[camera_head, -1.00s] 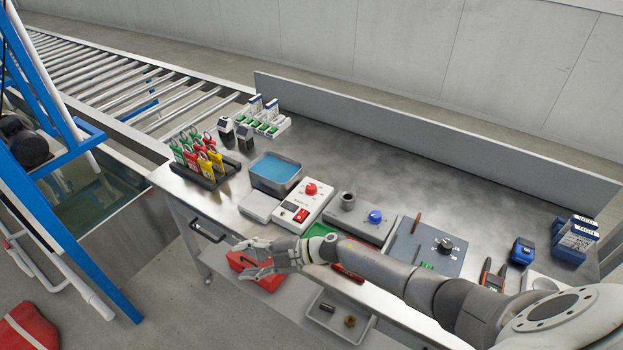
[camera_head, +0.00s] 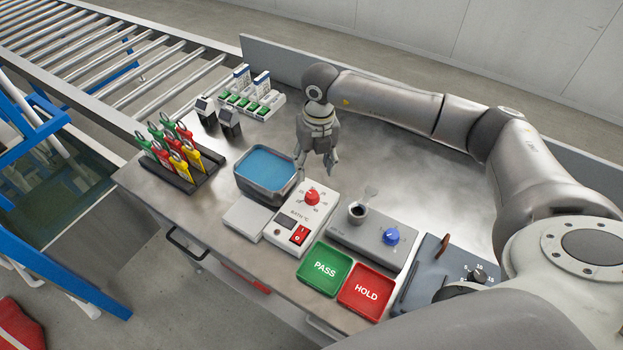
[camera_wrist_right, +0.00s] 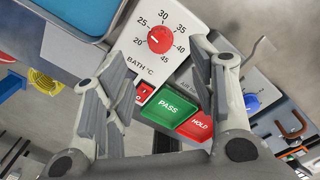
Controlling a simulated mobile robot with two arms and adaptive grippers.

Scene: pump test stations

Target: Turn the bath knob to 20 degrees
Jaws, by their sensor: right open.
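The bath knob (camera_head: 312,196) is a round red knob on a white BATH °C panel (camera_head: 285,218), right of the blue-filled bath tray (camera_head: 240,183). My left gripper is out of view.
In front lie the green PASS tray (camera_head: 325,268) and red HOLD tray (camera_head: 366,289). A rack of coloured tags (camera_head: 180,165) stands left.

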